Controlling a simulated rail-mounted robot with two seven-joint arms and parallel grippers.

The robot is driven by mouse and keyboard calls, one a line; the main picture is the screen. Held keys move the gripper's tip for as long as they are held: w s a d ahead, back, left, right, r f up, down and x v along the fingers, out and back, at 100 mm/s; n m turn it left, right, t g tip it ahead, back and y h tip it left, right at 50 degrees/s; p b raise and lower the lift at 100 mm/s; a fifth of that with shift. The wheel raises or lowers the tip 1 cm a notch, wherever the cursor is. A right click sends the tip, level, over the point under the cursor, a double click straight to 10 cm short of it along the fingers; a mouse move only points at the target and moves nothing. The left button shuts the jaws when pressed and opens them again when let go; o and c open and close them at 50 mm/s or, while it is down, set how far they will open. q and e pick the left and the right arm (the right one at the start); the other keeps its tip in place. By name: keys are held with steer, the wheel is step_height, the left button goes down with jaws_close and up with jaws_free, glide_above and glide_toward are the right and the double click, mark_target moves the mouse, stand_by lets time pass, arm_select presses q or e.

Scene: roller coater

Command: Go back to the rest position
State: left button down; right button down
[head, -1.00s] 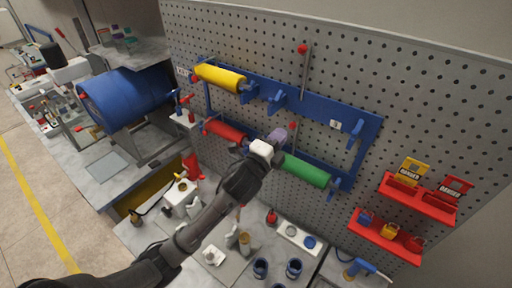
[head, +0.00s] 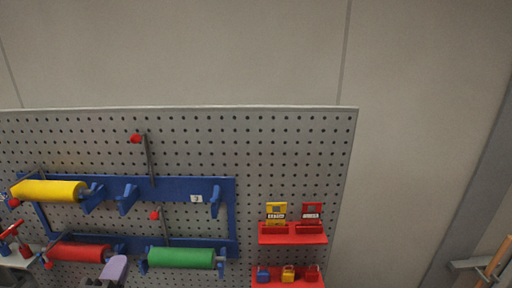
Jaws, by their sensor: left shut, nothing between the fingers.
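My left gripper (head: 114,270) shows only in part at the bottom edge of the head view, with its purple-grey fingers shut and nothing held. It appears in front of the pegboard, between the red roller (head: 79,252) and the green roller (head: 181,257). The rest of my left arm is out of view. A yellow roller (head: 49,190) hangs at the upper left of the blue rack (head: 170,188). My right gripper is not in view.
The grey pegboard (head: 260,140) carries the rack and red-handled levers. Red shelves (head: 292,238) on its right hold yellow and red danger tags and small padlocks. Plain wall (head: 430,110) fills the right and top. A grey bracket (head: 470,264) is at the lower right.

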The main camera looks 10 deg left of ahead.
arm_select(q)
steer(key=s+d+f+n+g+p, duration=0.1)
steer(key=s+f+n+g, duration=0.1)
steer(key=f+n+g, duration=0.45)
steer(key=s+d+f+n+g, duration=0.2)
steer(key=s+f+n+g, duration=0.1)
steer(key=f+n, duration=0.5)
steer(key=s+d+f+g+h+p, duration=0.2)
steer(key=s+d+f+g, duration=0.1)
steer(key=s+f, duration=0.4)
steer(key=s+d+f+g+h+p, duration=0.1)
steer(key=s+d+f+g, duration=0.3)
steer(key=s, duration=0.9)
step_height(320, 180, down, 4)
steer(key=shift+d+r+m+h+p, duration=0.15)
steer(key=shift+d+m+h+p, duration=0.25)
steer(key=shift+d+p, duration=0.45)
